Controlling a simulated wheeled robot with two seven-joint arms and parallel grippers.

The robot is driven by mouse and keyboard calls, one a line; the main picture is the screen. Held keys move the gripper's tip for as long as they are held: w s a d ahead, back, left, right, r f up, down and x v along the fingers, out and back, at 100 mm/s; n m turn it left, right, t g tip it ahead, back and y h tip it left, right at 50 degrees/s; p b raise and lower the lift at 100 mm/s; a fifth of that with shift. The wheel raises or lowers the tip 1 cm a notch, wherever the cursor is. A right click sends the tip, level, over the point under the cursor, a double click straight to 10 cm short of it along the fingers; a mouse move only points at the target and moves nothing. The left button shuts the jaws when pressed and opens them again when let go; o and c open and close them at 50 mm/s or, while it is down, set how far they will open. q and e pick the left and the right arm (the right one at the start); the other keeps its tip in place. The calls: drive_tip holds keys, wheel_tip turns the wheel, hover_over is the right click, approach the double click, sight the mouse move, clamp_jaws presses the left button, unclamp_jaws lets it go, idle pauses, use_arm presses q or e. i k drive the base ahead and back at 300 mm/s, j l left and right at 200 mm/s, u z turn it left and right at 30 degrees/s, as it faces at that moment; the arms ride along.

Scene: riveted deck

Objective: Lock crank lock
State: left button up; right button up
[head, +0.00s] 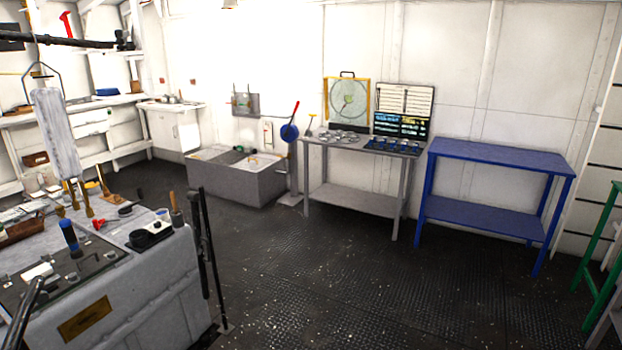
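A blue round hub (289,132) with a red-tipped lever (296,109) stands on a grey post between the grey basin and the grey table. The lever points up and slightly right. It is the most crank-like thing in view, but it is small and I cannot make out a lock on it. Neither of my grippers can be made out in the head view, and nothing is seen touching the lever.
A grey basin (233,187) stands left of the post. A grey table (352,200) with panels and a blue table (497,203) stand to its right. A cluttered grey workbench (150,275) fills the left foreground. The dark deck (350,285) in the middle is clear.

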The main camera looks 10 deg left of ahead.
sight(97, 224)
drive_tip(key=i+j+u, duration=0.1)
drive_tip(key=i+u, duration=0.7)
drive_tip(key=u, duration=0.15)
drive_tip(key=i+l+u, duration=0.2)
drive_tip(key=i+u, duration=0.15)
drive_tip(key=u, duration=0.15)
drive_tip(key=i+u, duration=0.25)
drive_tip(key=i+l+u, duration=0.1)
drive_tip(key=u, duration=0.2)
drive_tip(key=i+l+u, duration=0.1)
drive_tip(key=u, duration=0.3)
drive_tip(key=l+u, duration=0.55)
drive_tip(key=u, duration=0.2)
drive_tip(key=k+l+u, duration=0.1)
drive_tip(key=l, duration=0.35)
drive_tip(key=l+u, duration=0.1)
drive_tip(key=l, duration=0.3)
drive_tip(key=k+l+u, duration=0.1)
drive_tip(key=l, duration=0.35)
drive_tip(key=k+l, duration=0.2)
drive_tip(key=l, duration=0.2)
drive_tip(key=u, duration=0.05)
